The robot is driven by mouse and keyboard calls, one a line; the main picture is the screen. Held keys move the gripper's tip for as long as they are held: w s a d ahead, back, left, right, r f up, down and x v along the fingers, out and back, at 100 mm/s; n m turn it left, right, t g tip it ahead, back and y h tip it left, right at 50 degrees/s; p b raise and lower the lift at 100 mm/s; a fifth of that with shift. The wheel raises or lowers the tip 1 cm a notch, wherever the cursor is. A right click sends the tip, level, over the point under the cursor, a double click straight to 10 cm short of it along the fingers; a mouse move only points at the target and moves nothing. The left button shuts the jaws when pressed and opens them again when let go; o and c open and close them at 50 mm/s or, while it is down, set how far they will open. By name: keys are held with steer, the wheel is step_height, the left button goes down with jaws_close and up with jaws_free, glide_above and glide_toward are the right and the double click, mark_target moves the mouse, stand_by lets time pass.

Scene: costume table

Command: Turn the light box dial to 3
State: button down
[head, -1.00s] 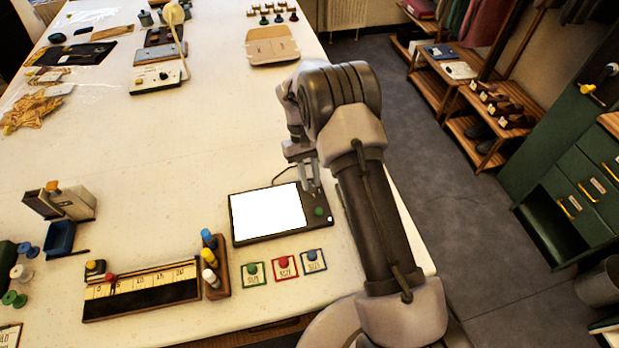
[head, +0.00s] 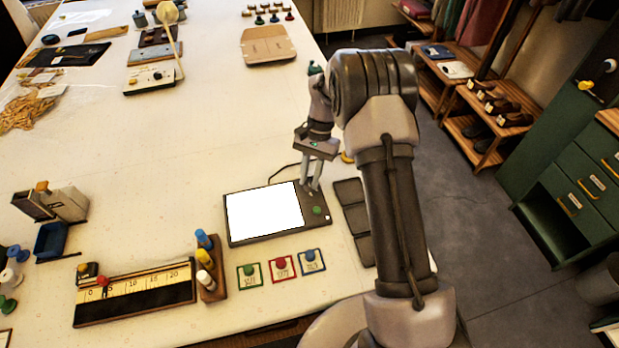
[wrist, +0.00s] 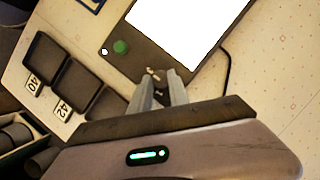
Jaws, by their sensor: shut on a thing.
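The light box (head: 238,234) lies flat on the table, a dark slab with a bright white screen (head: 262,212). In the wrist view the light box (wrist: 135,50) shows its control strip, with a green knob (wrist: 121,47) and a small white spot beside it. My gripper (head: 311,187) points down at the strip's far end. In the wrist view, my gripper (wrist: 159,76) is shut on a small brass-coloured dial (wrist: 153,73) between its fingertips. The fingers hide much of the dial, and I cannot read its setting. The green knob stands clear of the fingers.
Dark trays (head: 353,215) with number tags lie close to the right of the light box. Three framed cards (head: 281,268) lie in front. A ruler board (head: 135,296) and a rack of coloured bottles (head: 207,265) stand left. A cord runs behind the box.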

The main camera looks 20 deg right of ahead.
steer(key=shift+m+y, duration=0.3)
steer(key=shift+m, duration=0.3)
steer(key=c, duration=1.3)
jaws_free()
steer(key=shift+o, duration=0.2)
steer(key=p+v, duration=0.4)
steer(key=v, duration=1.3)
steer(key=shift+s+r, duration=0.2)
steer(key=shift+r, duration=0.1)
